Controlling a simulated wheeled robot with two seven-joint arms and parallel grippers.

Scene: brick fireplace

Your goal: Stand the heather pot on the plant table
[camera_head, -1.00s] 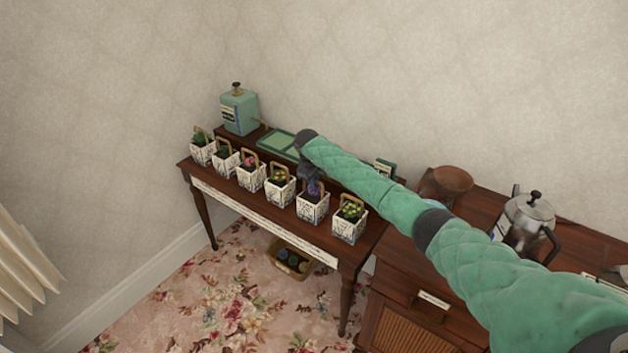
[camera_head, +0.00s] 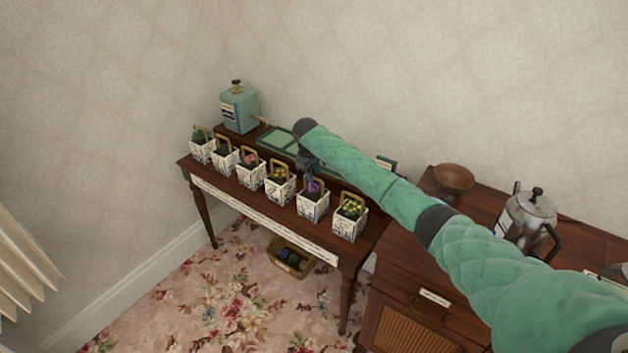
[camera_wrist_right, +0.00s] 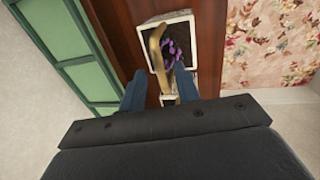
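The pot with purple flowers (camera_head: 313,205), which looks like the heather, stands upright on the narrow dark wooden table (camera_head: 262,210), second from the right in a row of patterned white pots. Its purple flowers and tan handle (camera_wrist_right: 157,48) also show in the right wrist view. My right gripper (camera_head: 309,168) is above and just behind this pot. In the wrist view its two blue fingers (camera_wrist_right: 160,89) are apart, with the pot beyond them. A small pale piece shows between the fingers; I cannot tell whether they touch it. My left gripper is out of view.
Other handled pots stand close on both sides, including a yellow-flowered one (camera_head: 348,218). Behind are a green canister (camera_head: 239,109) and a green-framed tray (camera_head: 278,141). A cabinet at right holds a brown bowl (camera_head: 453,179) and a metal pot (camera_head: 528,215). A basket (camera_head: 290,258) is below.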

